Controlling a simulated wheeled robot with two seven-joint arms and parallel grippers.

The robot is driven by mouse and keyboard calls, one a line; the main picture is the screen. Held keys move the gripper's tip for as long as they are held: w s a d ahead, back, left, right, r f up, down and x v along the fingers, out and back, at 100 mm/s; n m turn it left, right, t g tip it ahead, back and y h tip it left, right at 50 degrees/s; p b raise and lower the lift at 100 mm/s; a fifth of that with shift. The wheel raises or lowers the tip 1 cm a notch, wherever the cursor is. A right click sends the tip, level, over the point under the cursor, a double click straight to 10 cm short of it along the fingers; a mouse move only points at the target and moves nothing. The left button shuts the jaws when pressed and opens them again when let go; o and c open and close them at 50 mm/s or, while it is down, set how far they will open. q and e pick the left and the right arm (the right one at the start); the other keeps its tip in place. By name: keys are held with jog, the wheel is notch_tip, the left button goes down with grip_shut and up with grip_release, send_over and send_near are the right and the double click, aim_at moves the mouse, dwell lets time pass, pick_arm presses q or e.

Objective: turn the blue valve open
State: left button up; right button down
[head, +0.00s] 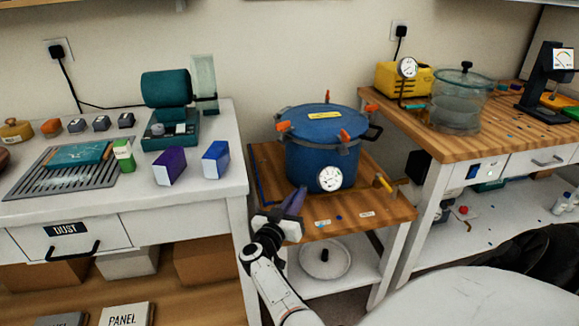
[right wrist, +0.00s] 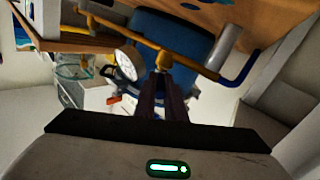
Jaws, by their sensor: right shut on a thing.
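The blue pressure pot (head: 322,135) with a white dial gauge (head: 330,177) stands on a low wooden cart. My right gripper (head: 298,196) is at the pot's lower front left, left of the gauge. In the right wrist view its dark fingers (right wrist: 164,84) are close together, shut on the blue valve, whose handle they mostly hide. A brass-coloured fitting (right wrist: 163,62) shows right at the fingertips, on an ochre bar. A bent blue bar (right wrist: 240,76) shows to its right, beside a grey cylinder (right wrist: 229,42). How far the valve is turned cannot be told. My left gripper is out of view.
A white bench (head: 225,170) with cartons stands close on the left. A wooden-topped bench (head: 420,137) on the right carries a yellow pump (head: 392,80) and a clear chamber (head: 457,103).

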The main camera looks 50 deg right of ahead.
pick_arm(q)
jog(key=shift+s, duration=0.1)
pick_arm(e)
jog(key=c, duration=1.8)
grip_release()
